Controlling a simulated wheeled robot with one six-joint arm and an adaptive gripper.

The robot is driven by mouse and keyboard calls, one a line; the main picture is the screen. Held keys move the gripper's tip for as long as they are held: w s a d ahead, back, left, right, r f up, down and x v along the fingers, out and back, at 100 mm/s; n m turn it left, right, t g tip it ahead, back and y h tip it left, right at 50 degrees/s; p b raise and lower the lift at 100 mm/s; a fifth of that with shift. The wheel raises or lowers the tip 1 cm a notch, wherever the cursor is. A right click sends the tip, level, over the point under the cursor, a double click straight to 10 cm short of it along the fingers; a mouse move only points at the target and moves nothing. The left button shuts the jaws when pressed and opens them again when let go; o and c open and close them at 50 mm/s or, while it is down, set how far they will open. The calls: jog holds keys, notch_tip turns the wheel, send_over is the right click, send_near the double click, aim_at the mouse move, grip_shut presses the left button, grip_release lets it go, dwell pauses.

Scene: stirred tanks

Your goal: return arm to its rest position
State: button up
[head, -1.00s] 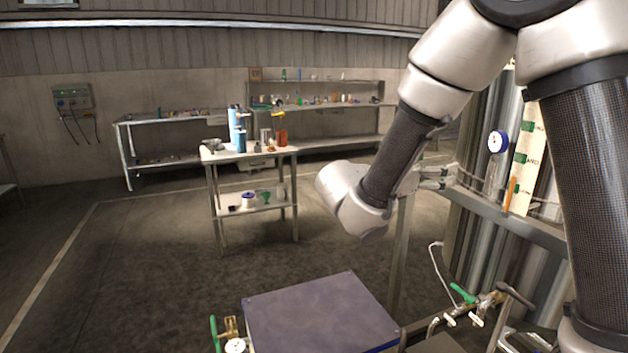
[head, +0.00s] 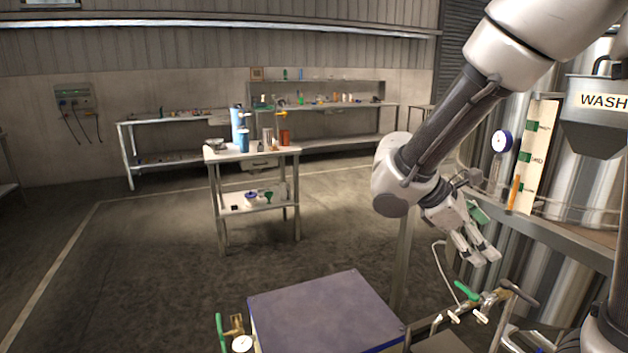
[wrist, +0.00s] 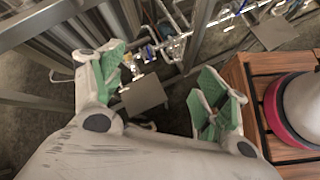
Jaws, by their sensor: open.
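My gripper (head: 482,256) hangs at the right in the head view, fingers pointing down and to the right, in front of the steel tank and its frame. In the wrist view my gripper (wrist: 160,92) shows two green-padded fingers spread wide apart. Nothing is between them; pipes and floor show through the gap. My arm (head: 450,125) reaches down to it from the upper right, and my gripper touches nothing that I can make out.
Green-handled valves (head: 468,292) and pipes lie below my gripper. A grey-topped box (head: 322,312) stands front centre. A steel frame rail (head: 560,220), a gauge (head: 502,141) and a WASH hopper (head: 598,110) are at the right. A cart (head: 250,155) stands farther back. Open floor lies left.

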jog(key=s+d+r+m+t+y, duration=0.2)
jog(key=s+r+m+y, duration=0.1)
jog(key=s+m+y, duration=0.2)
jog(key=s+d+r+m+t+y, duration=0.2)
jog(key=s+r+m+y, duration=0.1)
jog(key=s+m, duration=0.4)
jog(key=shift+s+r+m+y, duration=0.35)
jog(key=shift+m+y, duration=0.45)
jog(key=shift+y, duration=0.1)
